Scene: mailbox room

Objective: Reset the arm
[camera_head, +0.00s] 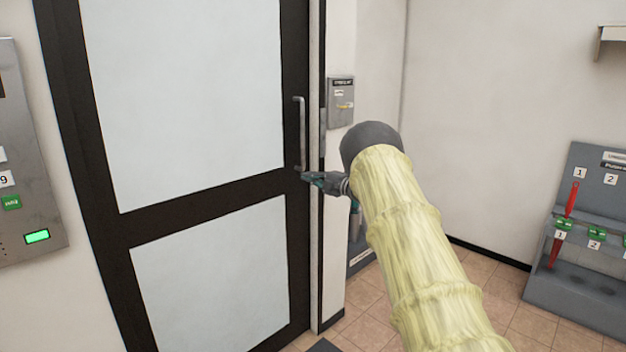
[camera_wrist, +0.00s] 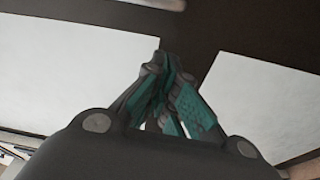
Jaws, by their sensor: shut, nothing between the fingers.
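My arm, in a pale yellow sleeve, reaches up and away from the lower right in the head view. My gripper (camera_head: 314,179) is at its far end, in front of the door's dark right edge, just below the door handle (camera_head: 301,133). I cannot tell whether it touches the door. In the wrist view my gripper (camera_wrist: 165,75) shows its teal-padded fingers together, with nothing held between them. The door (camera_wrist: 255,100) fills the background there, with pale panels and a dark crossbar.
The door (camera_head: 128,228) has a dark frame and two pale panels. A grey wall box (camera_head: 341,101) hangs right of it. A metal panel with a green light (camera_head: 37,236) is at left. A grey rack (camera_head: 583,283) with red tools stands at right. Tiled floor shows between.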

